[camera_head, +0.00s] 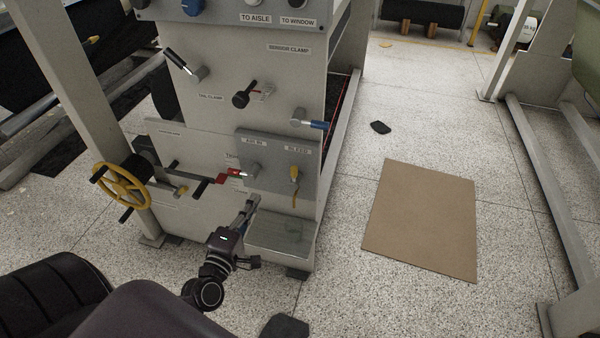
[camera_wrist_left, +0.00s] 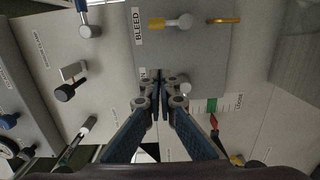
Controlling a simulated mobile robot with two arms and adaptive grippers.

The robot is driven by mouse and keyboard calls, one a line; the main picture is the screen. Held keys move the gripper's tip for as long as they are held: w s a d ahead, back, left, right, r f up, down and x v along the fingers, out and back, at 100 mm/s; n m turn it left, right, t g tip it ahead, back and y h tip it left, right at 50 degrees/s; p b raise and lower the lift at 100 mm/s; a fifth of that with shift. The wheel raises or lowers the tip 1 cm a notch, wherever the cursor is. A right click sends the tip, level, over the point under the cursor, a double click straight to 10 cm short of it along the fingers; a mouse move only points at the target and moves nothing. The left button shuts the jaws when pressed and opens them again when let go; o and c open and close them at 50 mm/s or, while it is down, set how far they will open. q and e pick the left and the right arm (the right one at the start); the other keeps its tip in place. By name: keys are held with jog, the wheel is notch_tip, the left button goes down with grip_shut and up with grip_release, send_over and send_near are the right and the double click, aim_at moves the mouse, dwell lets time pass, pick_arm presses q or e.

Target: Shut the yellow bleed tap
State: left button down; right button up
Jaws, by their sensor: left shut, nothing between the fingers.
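The yellow bleed tap (camera_head: 294,173) is on the right of a grey plate (camera_head: 270,178), under the BLEED label, its yellow handle hanging down. In the left wrist view a yellow part of the tap (camera_wrist_left: 156,23) lies beside the BLEED label, near the top. My left gripper (camera_head: 252,201) is shut and empty, fingers pointing up toward the plate, left of and below the tap. In the wrist view its closed fingertips (camera_wrist_left: 161,78) are near the AIR IN fitting, apart from the tap. My right gripper is not in view.
A metal tray (camera_head: 278,245) juts out below the plate. A red lever (camera_head: 234,173) is left of the plate and a blue-handled lever (camera_head: 312,124) is above it. A yellow handwheel (camera_head: 121,188) stands at left. A brown sheet (camera_head: 420,220) lies on the floor.

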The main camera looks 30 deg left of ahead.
aim_at(296, 173)
pick_arm(q)
jog(key=shift+r, duration=0.25)
jog(key=shift+w, duration=0.15)
jog(key=w+d+p, duration=0.1)
jog(key=w+d, duration=0.1)
jog(key=w, duration=0.9)
jog(key=shift+w+p, duration=0.15)
jog(key=shift+p, duration=0.2)
jog(key=shift+f, duration=0.1)
jog(key=shift+d+m+p, duration=0.15)
jog(key=shift+m+p, duration=0.25)
